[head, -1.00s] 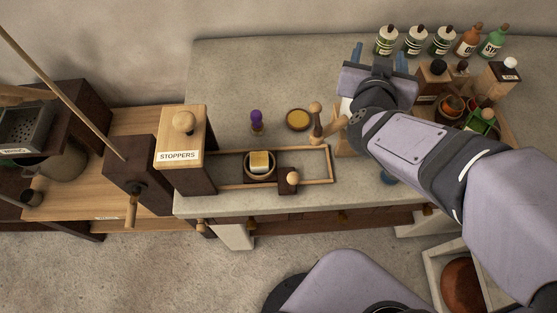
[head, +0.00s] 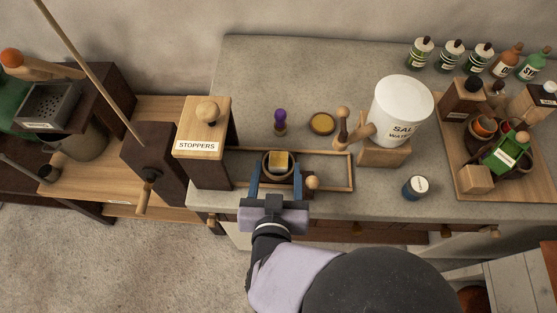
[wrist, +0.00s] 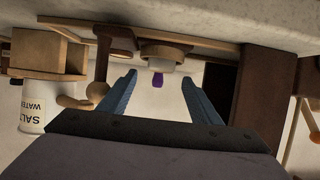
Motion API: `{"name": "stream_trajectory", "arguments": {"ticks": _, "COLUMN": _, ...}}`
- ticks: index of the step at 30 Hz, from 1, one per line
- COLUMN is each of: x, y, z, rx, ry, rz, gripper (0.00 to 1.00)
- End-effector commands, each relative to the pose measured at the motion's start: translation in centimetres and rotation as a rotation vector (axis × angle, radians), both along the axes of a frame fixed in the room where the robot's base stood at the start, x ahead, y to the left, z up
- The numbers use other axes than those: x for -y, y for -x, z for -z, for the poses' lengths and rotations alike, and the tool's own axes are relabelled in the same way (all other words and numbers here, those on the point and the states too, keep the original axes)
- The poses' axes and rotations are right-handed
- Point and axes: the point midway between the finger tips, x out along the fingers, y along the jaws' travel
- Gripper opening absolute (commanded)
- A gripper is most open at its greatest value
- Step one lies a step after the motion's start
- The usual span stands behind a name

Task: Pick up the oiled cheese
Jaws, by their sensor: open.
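The oiled cheese appears to be the pale yellow block (head: 278,161) sitting in a small round wooden bowl (head: 266,173) in the head view. The bowl stands in a shallow wooden tray frame (head: 335,188) near the counter's front edge. My gripper (head: 277,167) is open and empty, its blue fingers on either side of the bowl in the head view. In the wrist view, which is upside down, the bowl (wrist: 165,50) and pale block (wrist: 161,66) lie between and beyond the fingertips (wrist: 158,78). I cannot tell whether the fingers touch the bowl.
A tall stoppers box (head: 203,150) stands close left. A purple-topped stopper (head: 280,121) and amber dish (head: 322,124) stand behind. A white salt water pot (head: 402,105) is farther right.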

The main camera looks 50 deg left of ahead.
Motion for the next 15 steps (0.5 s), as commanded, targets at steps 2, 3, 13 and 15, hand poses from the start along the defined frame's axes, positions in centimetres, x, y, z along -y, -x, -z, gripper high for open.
{"name": "stream_trajectory", "arguments": {"ticks": 2, "x": -0.1, "y": -0.1, "z": 0.1, "rx": 0.0, "ry": 0.0, "rz": 0.001, "gripper": 0.58}}
{"name": "stream_trajectory", "arguments": {"ticks": 3, "x": -0.2, "y": -0.2, "z": 0.1, "rx": 0.0, "ry": 0.0, "rz": 0.001, "gripper": 0.58}}
{"name": "stream_trajectory", "arguments": {"ticks": 13, "x": -2.3, "y": -2.4, "z": 1.4, "rx": -0.001, "ry": 0.002, "rz": 0.003, "gripper": 0.58}}
{"name": "stream_trajectory", "arguments": {"ticks": 15, "x": -2.7, "y": -2.8, "z": 1.6, "rx": -0.001, "ry": 0.001, "rz": 0.002, "gripper": 0.58}}
